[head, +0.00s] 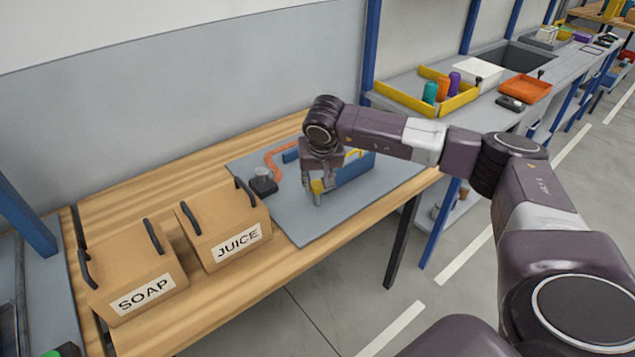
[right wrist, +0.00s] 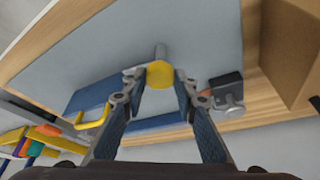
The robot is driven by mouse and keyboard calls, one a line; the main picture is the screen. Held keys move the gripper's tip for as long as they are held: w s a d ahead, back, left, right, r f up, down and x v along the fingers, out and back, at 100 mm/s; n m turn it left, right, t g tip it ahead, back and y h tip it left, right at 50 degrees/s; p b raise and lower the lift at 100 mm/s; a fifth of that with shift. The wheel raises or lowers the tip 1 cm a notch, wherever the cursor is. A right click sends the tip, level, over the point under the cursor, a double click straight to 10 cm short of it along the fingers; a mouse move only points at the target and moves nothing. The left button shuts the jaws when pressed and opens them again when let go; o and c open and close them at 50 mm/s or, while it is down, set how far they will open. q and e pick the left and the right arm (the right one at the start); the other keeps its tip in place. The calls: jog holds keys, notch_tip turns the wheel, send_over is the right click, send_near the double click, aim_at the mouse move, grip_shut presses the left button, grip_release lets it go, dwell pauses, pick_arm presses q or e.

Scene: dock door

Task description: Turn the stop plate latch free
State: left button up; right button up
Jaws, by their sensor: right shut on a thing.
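My right gripper (head: 317,180) points down over the grey mat on the wooden table. Its fingers are shut on a yellow round knob (right wrist: 160,74), which has a grey pin or lever sticking out from it. The knob also shows below the gripper in the head view (head: 317,187). A blue plate or box (head: 352,170) with a yellow handle (right wrist: 93,119) stands beside the gripper. I cannot tell for sure which part is the stop plate. A small black block with a grey knob (head: 263,184) sits to the left on the mat. My left gripper is not in view.
Two cardboard boxes, JUICE (head: 228,228) and SOAP (head: 138,273), stand at the left on the table. An orange bent piece (head: 272,163) lies at the mat's back. A yellow tray (head: 400,97) with cups is on the bench behind. The mat's front part (head: 300,232) is clear.

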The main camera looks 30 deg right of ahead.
jog(key=m+h+b, duration=0.1)
jog(key=m, duration=0.2)
jog(key=shift+w+a+g, duration=0.15)
jog(key=shift+g, duration=0.15)
jog(key=m+g+h, duration=0.1)
jog(key=m, duration=0.3)
jog(key=shift+r, duration=0.1)
jog(key=m+g, duration=0.1)
jog(key=m, duration=0.1)
jog(key=m+g, duration=0.1)
jog(key=m, duration=0.2)
jog(key=shift+w+h, duration=0.2)
jog(key=shift+h, duration=0.2)
jog(key=shift+w+m+g, duration=0.1)
jog(key=shift+m+g, duration=0.8)
jog(key=shift+m, duration=1.3)
jog(key=o, duration=1.1)
